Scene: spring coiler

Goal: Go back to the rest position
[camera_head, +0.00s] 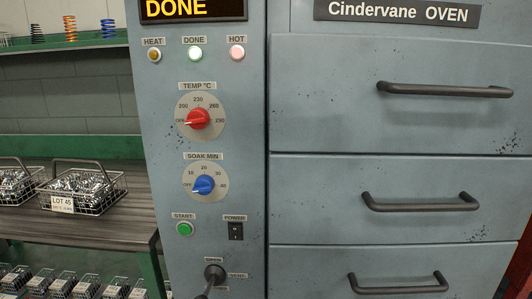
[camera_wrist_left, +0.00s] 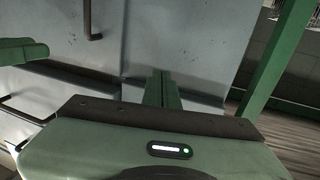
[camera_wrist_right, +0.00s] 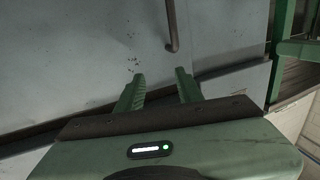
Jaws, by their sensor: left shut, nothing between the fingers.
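Neither gripper shows in the head view. My left gripper (camera_wrist_left: 162,90) shows in the left wrist view with its green fingers together and nothing between them. A grey panel fills the view beyond it. My right gripper (camera_wrist_right: 160,88) shows in the right wrist view with its two fingers apart and nothing between them. A grey panel with a dark handle (camera_wrist_right: 171,28) lies beyond it. The oven (camera_head: 400,135) stands ahead in the head view, its drawers looking closed. Its display (camera_head: 192,9) reads DONE. The red temperature knob (camera_head: 197,118) and blue soak knob (camera_head: 204,184) both point left, near OFF.
A lever (camera_head: 215,273) sits low on the oven panel, under the power switch (camera_head: 235,231). At left, a shelf (camera_head: 100,225) holds wire baskets (camera_head: 95,187) of metal parts. Coloured springs (camera_head: 70,28) stand above, and several small baskets sit below. A green post (camera_wrist_left: 275,55) stands near my left gripper.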

